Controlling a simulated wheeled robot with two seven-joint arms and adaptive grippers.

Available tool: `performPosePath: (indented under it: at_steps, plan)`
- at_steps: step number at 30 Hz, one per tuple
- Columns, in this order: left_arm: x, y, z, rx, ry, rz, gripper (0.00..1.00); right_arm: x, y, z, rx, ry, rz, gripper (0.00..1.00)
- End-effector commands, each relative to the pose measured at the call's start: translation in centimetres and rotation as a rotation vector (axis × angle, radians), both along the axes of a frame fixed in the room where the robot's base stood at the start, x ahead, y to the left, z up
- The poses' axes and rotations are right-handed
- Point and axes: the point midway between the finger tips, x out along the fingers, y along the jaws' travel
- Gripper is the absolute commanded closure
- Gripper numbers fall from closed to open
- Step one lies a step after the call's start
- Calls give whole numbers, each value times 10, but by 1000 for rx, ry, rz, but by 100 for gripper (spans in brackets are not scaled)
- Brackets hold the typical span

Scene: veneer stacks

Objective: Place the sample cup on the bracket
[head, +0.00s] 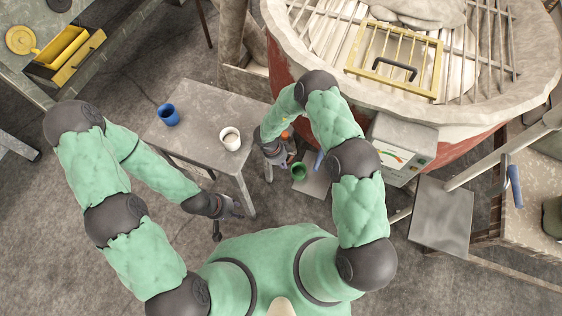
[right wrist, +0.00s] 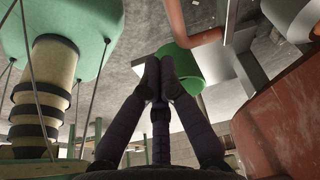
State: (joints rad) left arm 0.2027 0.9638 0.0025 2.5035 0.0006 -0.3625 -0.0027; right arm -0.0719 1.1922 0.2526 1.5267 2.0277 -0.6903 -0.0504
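A green cup (head: 299,171) is at the fingertips of my right gripper (head: 287,160). In the right wrist view the fingers (right wrist: 158,72) are drawn together and appear to pinch the edge of the green cup (right wrist: 185,65). The exact contact is partly hidden by the fingers. A small grey plate (head: 315,187), perhaps the bracket, is beside and below the cup in the head view; I cannot tell whether they touch. My left gripper (head: 236,211) is low near the table's front leg, apart from any cup. Its fingers are too small to read.
A grey table (head: 192,131) carries a blue cup (head: 168,115) and a white cup (head: 230,138). A large round kiln-like vessel (head: 452,110) with a control box (head: 402,148) stands at right. An orange bent pipe (right wrist: 195,39) passes near the green cup.

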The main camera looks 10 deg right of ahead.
Motion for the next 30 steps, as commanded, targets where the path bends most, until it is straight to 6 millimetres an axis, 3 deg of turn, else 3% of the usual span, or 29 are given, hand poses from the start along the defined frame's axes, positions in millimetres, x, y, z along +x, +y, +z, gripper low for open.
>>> performPosePath:
  at_steps: [3,10,25,30]
  plan:
    - [0,0,-9,0,0,0,60,-2,-6,-23,0,1,-1,100]
    - [0,0,-15,0,0,0,60,-5,-13,-45,0,0,0,100]
    - [0,0,-15,0,0,0,60,-6,-15,-49,1,-1,0,100]
    - [0,0,-9,0,0,0,60,-13,-36,-48,0,0,-4,100]
